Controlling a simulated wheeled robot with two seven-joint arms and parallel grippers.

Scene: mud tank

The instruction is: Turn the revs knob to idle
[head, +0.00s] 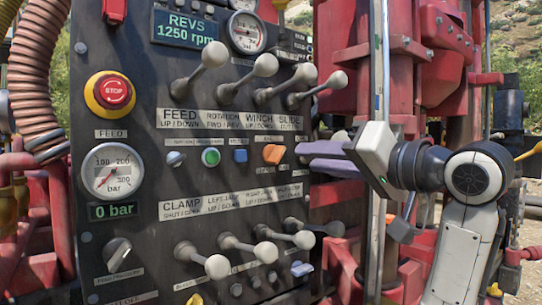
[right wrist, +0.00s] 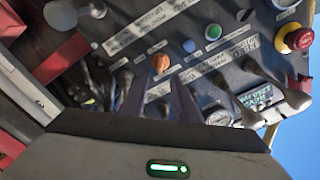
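The display (head: 187,29) at the top of the dark control panel reads REVS 1250 rpm. An orange knob (head: 273,153) sits at the right end of the row below the upper levers. Its label is too small to read, so I cannot tell for sure that it is the revs knob. My right gripper (head: 309,157) is just right of the orange knob, its fingers pointing at it. In the right wrist view the gripper (right wrist: 156,92) is open, and the orange knob (right wrist: 160,63) shows beyond and between the fingertips, apparently not touched. My left gripper is out of view.
Several pale-knobbed levers (head: 264,66) stick out above the knob row, and more levers (head: 266,252) below it. A red stop button (head: 113,92) and a pressure gauge (head: 112,171) are at left. A vertical metal pole (head: 377,245) stands close to my right gripper.

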